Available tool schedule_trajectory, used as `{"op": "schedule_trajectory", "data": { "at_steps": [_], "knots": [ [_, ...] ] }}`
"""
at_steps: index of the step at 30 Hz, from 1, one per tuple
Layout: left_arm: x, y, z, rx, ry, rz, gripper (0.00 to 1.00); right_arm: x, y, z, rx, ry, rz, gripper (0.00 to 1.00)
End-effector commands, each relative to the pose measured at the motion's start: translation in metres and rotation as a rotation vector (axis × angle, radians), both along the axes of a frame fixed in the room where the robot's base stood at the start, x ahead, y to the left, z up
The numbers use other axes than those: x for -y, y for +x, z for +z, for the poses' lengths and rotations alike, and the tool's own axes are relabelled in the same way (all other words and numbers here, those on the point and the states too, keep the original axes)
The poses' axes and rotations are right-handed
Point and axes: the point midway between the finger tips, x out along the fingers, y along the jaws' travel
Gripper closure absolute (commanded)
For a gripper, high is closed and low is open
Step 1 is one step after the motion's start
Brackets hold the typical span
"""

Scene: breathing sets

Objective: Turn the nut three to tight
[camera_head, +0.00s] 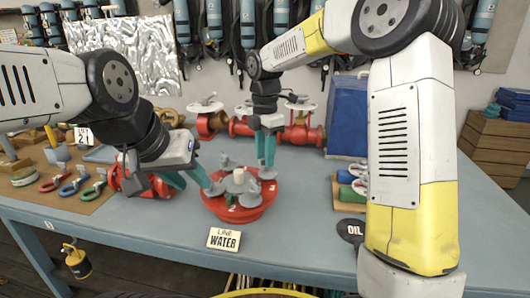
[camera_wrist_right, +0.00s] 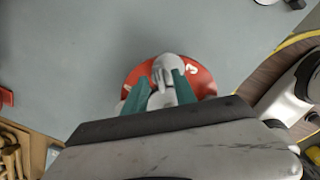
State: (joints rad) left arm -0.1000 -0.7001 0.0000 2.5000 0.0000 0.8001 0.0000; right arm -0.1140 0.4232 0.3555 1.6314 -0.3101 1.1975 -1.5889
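A red round flange (camera_head: 240,207) lies on the blue-grey table with several grey winged nuts around a pale central post (camera_head: 239,177). My right gripper (camera_head: 267,160) points down over the nut (camera_head: 268,174) at the flange's back right. In the right wrist view this nut (camera_wrist_right: 164,68) shows between the teal fingers, beside a white number 3 (camera_wrist_right: 193,69) on the red rim. Whether the fingers press on it cannot be told. My left gripper (camera_head: 196,187) has its teal fingers spread, with one tip beside the nut (camera_head: 215,188) at the flange's left.
A "LINE WATER" sign (camera_head: 224,239) stands in front of the flange and a dark "OIL" sign (camera_head: 351,230) to its right. Red pipework with valves (camera_head: 290,133) lies behind. A blue box (camera_head: 348,115) is at the back right. Colored rings (camera_head: 74,186) lie on a board at left.

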Motion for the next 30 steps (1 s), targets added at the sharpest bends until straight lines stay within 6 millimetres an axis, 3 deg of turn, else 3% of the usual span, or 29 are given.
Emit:
{"op": "schedule_trajectory", "data": {
  "at_steps": [4, 9, 10, 22, 30],
  "knots": [
    [0.0, 0.0, 0.0, 0.0, 0.0, 0.0, 0.64, 0.0001, 0.0001, 0.0, 0.0, 0.0, 0.0, 0.67],
    [0.0, 0.0, 0.0, 0.0, 0.0, 0.0, 0.64, 0.0, 0.0, 0.0001, 0.0, 0.0, -0.001, 0.99],
    [0.0, 0.0, 0.0, 0.0, 0.0, 0.0, 0.64, 0.0, 0.0, 0.0002, 0.0, 0.0, -0.001, 1.0],
    [0.0, 0.0, 0.0, 0.0, 0.0, 0.0, 0.64, -0.0003, 0.0001, 0.0004, -0.001, 0.001, -0.03, 1.0],
    [0.0, 0.0, 0.0, 0.0, 0.0, 0.0, 0.64, -0.0008, -0.0002, 0.0005, 0.0, 0.002, -0.177, 1.0]
  ]
}}
